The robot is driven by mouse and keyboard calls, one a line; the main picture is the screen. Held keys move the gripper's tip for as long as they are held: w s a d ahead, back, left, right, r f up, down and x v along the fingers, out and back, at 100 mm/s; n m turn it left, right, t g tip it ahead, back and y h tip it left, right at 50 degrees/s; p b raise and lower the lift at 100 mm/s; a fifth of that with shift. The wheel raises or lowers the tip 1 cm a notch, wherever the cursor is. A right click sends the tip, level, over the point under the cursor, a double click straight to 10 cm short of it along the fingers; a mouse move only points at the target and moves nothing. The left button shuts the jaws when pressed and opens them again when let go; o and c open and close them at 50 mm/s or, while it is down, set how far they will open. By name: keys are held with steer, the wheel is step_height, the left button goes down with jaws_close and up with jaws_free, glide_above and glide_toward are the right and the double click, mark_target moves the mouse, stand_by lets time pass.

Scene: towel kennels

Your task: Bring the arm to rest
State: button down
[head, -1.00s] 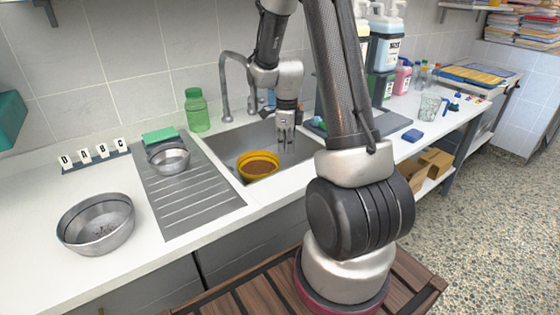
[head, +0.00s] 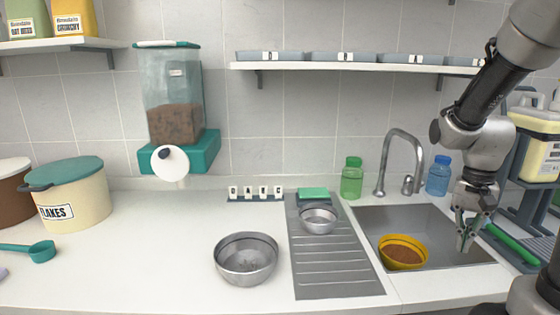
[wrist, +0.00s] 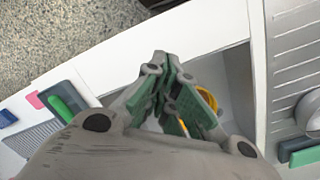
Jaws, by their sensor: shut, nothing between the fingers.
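My gripper (head: 466,232) hangs pointing down over the right part of the sink (head: 448,255), to the right of a yellow bowl. In the wrist view its fingers (wrist: 160,62) are together with nothing held. The yellow bowl (head: 402,253) sits in the sink with brown food in it. It also shows partly behind the fingers in the wrist view (wrist: 207,100). My arm comes down from the upper right of the head view.
A large steel bowl (head: 246,260) stands on the counter. A smaller steel bowl (head: 318,221) and a green sponge (head: 313,193) are on the drainer (head: 330,262). The tap (head: 400,160), green bottle (head: 351,178) and blue bottle (head: 438,176) stand behind the sink. A shelf (head: 360,67) runs above.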

steer(key=s+a+r+n+t, duration=0.2)
steer(key=s+r+n, duration=0.1)
steer(key=s+r, duration=0.2)
steer(key=s+a+r+n+t, duration=0.3)
steer(key=s+r+n, duration=0.1)
steer(key=r, duration=0.3)
steer(key=shift+s+a+r+t, duration=0.25)
steer(key=shift+s+r+t, duration=0.1)
steer(key=shift+s, duration=0.2)
